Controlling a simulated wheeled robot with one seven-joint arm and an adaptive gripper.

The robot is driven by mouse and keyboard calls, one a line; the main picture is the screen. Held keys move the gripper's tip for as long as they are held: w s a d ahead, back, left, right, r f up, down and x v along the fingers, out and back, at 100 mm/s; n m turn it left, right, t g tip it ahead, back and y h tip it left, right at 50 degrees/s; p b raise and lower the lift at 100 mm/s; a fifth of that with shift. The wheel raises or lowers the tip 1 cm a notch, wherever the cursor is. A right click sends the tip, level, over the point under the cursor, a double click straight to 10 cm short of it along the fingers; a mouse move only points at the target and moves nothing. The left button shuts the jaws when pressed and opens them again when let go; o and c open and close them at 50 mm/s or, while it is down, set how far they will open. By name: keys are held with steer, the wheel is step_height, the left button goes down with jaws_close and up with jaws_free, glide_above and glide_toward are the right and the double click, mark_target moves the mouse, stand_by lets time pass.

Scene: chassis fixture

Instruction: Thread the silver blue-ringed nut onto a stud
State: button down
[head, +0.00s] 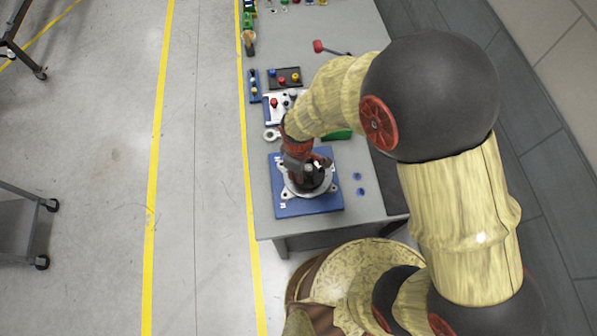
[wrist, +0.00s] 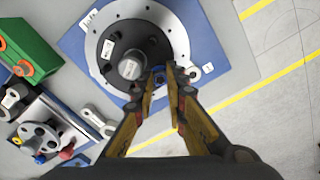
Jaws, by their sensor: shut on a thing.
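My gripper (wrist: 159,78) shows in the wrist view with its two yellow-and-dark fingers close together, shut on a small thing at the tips. The fingers mostly hide it, so I cannot make out the nut's silver body or blue ring. The fingertips are beside a dark round hub (wrist: 152,40) with a silver centre post (wrist: 130,68). The hub sits on a pale round flange (wrist: 92,50), which lies on a blue plate (wrist: 72,45). In the head view, my gripper (head: 304,176) is over the flange on the blue plate (head: 318,208). I cannot tell whether the held thing touches a stud.
Two small blue items (head: 357,176) (head: 361,191) lie right of the plate on the grey table (head: 262,215). Left in the wrist view are a green block (wrist: 30,45), a pale ring part (wrist: 97,121) and a fixture with coloured knobs (wrist: 40,138). The table's front is clear.

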steer(key=m, duration=0.6)
steer(key=shift+s+d+f, duration=0.2)
steer(key=shift+s+f, duration=0.1)
steer(key=shift+f, duration=0.1)
steer(key=m, duration=0.4)
steer(key=shift+f+m, duration=0.1)
steer(key=shift+m, duration=1)
steer(key=m, duration=0.6)
steer(key=shift+b, duration=0.35)
steer(key=m, duration=0.6)
steer(key=shift+f+m, duration=0.15)
steer(key=shift+m, duration=0.25)
